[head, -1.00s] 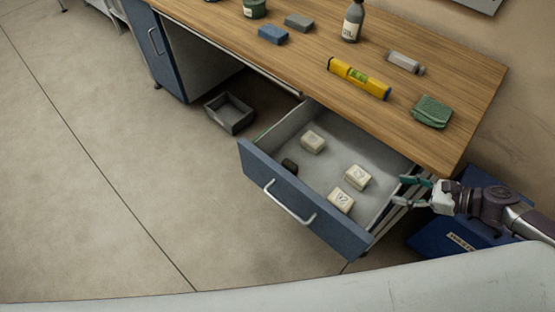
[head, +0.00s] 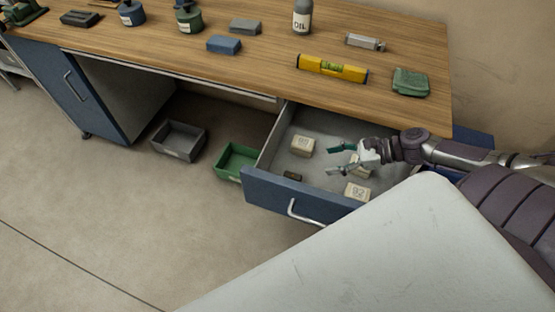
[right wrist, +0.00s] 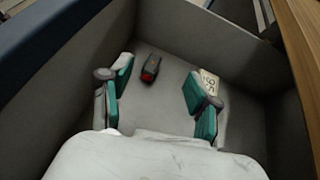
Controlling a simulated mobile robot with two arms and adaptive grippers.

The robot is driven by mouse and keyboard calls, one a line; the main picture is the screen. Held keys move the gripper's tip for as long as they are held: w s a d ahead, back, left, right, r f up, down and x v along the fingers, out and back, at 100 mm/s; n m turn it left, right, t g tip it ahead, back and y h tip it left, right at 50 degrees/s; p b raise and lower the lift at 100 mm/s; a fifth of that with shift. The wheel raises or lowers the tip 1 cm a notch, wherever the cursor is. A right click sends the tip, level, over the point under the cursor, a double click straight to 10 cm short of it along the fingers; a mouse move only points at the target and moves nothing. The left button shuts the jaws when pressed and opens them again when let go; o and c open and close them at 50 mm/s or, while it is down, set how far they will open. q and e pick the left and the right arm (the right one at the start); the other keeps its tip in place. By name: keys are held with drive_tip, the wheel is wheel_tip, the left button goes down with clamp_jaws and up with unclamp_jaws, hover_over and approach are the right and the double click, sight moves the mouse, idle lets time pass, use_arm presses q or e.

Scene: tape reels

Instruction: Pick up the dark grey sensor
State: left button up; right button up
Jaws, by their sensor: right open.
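The dark grey sensor (head: 292,176) lies on the floor of the open drawer (head: 262,190), near its front wall. In the right wrist view the sensor (right wrist: 151,68) is a small dark block with a red end, seen between and beyond my fingertips. My right gripper (head: 338,158) is over the drawer, open and empty, to the right of and above the sensor. In the right wrist view its two green-padded fingers (right wrist: 160,88) are spread wide, not touching the sensor. My left gripper is not in view.
Cream numbered blocks (head: 302,146) and (head: 357,191) lie in the drawer, another partly hidden behind my gripper. The wooden bench top (head: 400,115) overhangs the drawer's back. Grey (head: 178,141) and green bins (head: 238,160) stand on the floor left.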

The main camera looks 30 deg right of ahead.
drive_tip(key=b, duration=0.5)
approach(301, 176)
drive_tip(key=shift+w+a+r, duration=0.2)
drive_tip(key=shift+a+r, duration=0.1)
drive_tip(key=shift+r, duration=0.1)
drive_tip(key=shift+w+f+b, duration=0.1)
drive_tip(key=shift+f+b, duration=0.4)
drive_tip(key=shift+f, duration=0.25)
drive_tip(key=shift+w+a+f, duration=0.1)
drive_tip(key=shift+a+f, duration=0.05)
drive_tip(key=shift+a, duration=0.05)
drive_tip(key=b+x, duration=0.1)
drive_tip(key=x, duration=0.7)
drive_tip(key=shift+w, duration=0.1)
drive_tip(key=shift+r+x, duration=0.2)
drive_tip(key=shift+x, duration=1.1)
drive_tip(key=shift+r+x, duration=0.2)
drive_tip(key=shift+x, duration=1.15)
drive_tip(key=shift+a, duration=0.15)
drive_tip(key=shift+c, duration=0.4)
clamp_jaws()
